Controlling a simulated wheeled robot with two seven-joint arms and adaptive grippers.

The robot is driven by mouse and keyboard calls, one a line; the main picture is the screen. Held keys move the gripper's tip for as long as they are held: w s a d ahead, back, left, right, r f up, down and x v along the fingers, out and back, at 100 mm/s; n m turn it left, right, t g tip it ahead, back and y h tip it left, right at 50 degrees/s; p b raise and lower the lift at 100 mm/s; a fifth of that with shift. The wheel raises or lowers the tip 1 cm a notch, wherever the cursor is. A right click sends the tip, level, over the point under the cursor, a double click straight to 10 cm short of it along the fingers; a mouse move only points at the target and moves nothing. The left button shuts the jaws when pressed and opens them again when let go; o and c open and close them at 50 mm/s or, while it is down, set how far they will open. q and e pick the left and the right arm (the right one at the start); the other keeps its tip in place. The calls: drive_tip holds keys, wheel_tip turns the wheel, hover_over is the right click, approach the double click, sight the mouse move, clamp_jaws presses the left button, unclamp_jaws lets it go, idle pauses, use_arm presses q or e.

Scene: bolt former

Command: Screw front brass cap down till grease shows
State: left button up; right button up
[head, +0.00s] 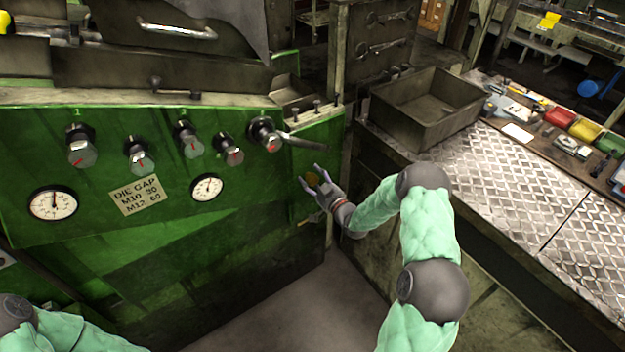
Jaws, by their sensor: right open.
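A small brass-coloured cap (312,179) shows on the right end of the green machine front, below the lever. My right gripper (315,178) is open with its fingers at the cap, one above it and one lower to its left. I cannot tell whether the fingers touch it. No grease can be made out at this size. My left arm shows only at the bottom left corner, and its gripper is out of view.
The green machine panel (110,235) carries several knobs, two gauges and a lever (302,142) just above my right gripper. A grey metal bin (425,105) stands on the tread-plate bench (500,180) at right. Open floor (290,305) lies below.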

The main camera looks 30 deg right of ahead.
drive_tip(key=c, duration=1.2)
